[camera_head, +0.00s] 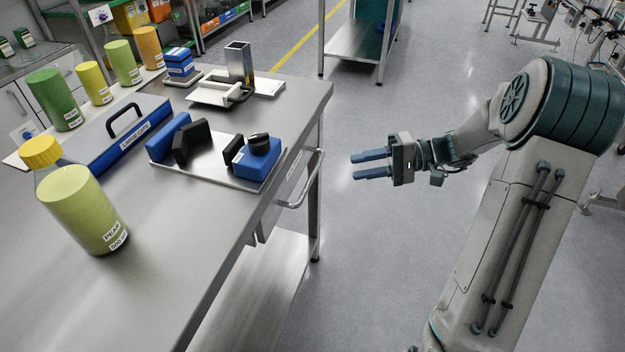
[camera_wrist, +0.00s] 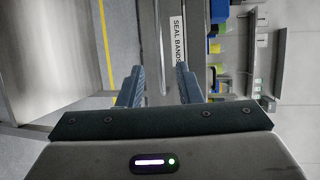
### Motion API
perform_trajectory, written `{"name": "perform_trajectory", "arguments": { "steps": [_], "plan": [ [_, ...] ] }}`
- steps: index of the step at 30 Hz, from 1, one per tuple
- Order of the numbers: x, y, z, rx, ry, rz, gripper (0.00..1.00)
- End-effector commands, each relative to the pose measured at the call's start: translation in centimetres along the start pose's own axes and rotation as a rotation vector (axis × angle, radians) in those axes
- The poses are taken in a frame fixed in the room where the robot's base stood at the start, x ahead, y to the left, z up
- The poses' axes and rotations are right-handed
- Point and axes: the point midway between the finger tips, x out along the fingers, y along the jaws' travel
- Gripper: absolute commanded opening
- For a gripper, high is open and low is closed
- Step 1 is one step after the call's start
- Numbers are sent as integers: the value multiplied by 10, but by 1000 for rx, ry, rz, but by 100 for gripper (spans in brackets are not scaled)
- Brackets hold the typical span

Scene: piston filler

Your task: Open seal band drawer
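The seal band drawer (camera_head: 291,166) is in the right side of the steel table, under its top. Its front looks flush with the table, so it appears shut. A bar handle (camera_head: 303,182) sticks out from it to the right. In the wrist view a "SEAL BANDS" label (camera_wrist: 178,40) marks the drawer front, and the handle (camera_wrist: 161,45) runs upright in the picture beside it. My gripper (camera_head: 353,166) is open and empty, with its fingers pointing at the table. It is apart from the handle, to its right. In the wrist view the handle lies between the fingertips (camera_wrist: 160,72).
On the tabletop (camera_head: 190,245) stand several bottles, a blue case (camera_head: 115,135), and a tray (camera_head: 222,172) with blue and black parts near the drawer edge. A lower shelf (camera_head: 265,280) lies beneath. The floor between my arm and the table is clear.

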Motion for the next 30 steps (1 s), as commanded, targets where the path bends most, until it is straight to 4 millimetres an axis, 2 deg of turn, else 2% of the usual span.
{"name": "perform_trajectory", "arguments": {
  "steps": [9,15,21,29,30],
  "plan": [
    [69,2,1,1,-5,2,32],
    [101,2,1,1,-2,3,32],
    [115,1,1,2,0,3,32],
    [116,1,1,2,0,3,32],
    [116,1,1,2,0,3,29]
  ]
}}
